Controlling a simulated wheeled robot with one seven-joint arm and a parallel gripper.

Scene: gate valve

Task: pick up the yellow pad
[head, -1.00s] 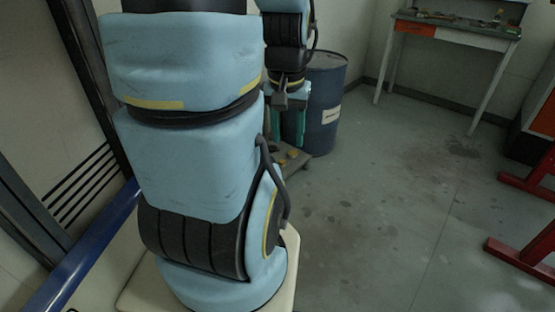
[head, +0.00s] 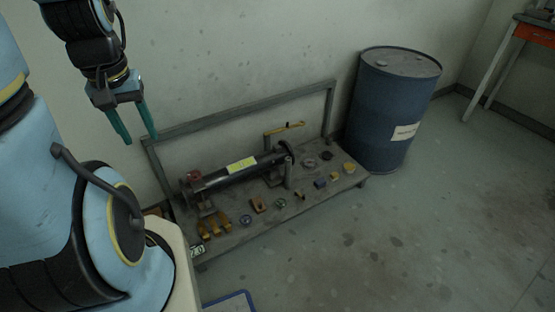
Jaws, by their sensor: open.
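Several small parts lie on the low bench (head: 232,236).
A rail frame (head: 240,108) stands along the bench's back. A yellow handle (head: 284,129) rises behind the pipe's right end. A blue drum (head: 392,110) stands right of the bench. Open floor lies in front.

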